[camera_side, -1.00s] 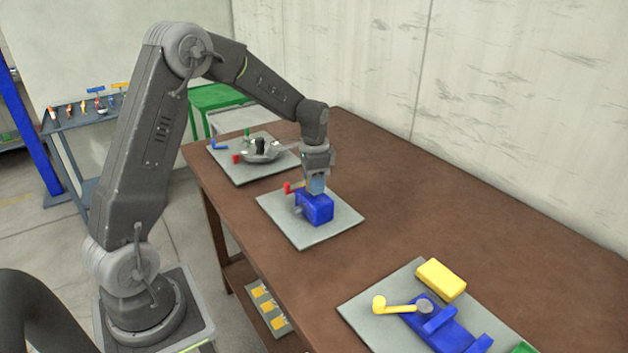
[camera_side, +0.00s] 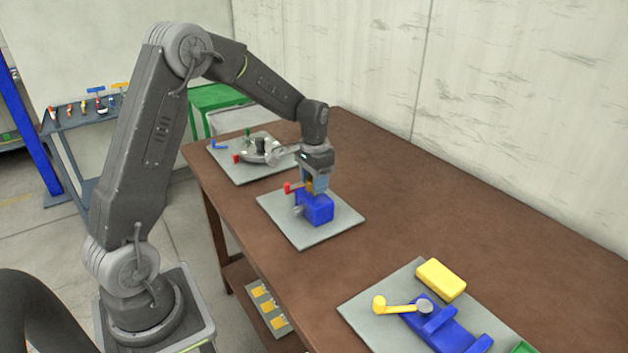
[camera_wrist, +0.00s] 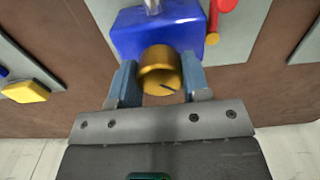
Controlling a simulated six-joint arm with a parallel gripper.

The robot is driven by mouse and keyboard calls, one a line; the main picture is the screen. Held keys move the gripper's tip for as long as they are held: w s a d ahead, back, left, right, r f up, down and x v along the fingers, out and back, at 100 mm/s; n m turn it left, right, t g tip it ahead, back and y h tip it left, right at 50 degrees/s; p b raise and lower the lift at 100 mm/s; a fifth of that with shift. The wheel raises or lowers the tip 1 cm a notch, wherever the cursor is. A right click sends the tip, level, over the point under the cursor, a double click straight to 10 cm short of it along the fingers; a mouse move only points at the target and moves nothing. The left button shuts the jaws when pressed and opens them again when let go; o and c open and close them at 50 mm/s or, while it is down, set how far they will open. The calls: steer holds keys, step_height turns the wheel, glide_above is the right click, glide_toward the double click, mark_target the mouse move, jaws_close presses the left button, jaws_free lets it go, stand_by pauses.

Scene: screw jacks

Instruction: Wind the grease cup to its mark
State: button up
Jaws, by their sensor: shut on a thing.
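A brass-coloured grease cup (camera_wrist: 160,68) stands on a blue block (camera_wrist: 130,35). A short dark line shows on the cup's near face in the wrist view. My gripper (camera_wrist: 161,84) has its two blue fingers on either side of the cup and is shut on it. In the side view, my gripper (camera_side: 313,186) points down over the blue block (camera_side: 319,210), and a bit of the cup (camera_side: 310,187) shows between the fingers. I cannot make out a separate mark on the block.
A red-ended handle (camera_side: 290,188) sticks out beside the fingers. The block sits on a grey plate (camera_side: 325,237). Another plate (camera_side: 228,172) with a round grey fixture lies behind. A front plate (camera_side: 365,325) carries a yellow crank and yellow block (camera_side: 441,279). The brown bench (camera_side: 450,215) is clear between.

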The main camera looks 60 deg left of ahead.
steer(key=n, duration=0.6)
steer(key=shift+n, duration=0.3)
steer(key=shift+f, duration=0.1)
stand_by(0.4)
steer(key=o, duration=0.9)
steer(key=shift+o, duration=0.2)
step_height(320, 180, up, 14)
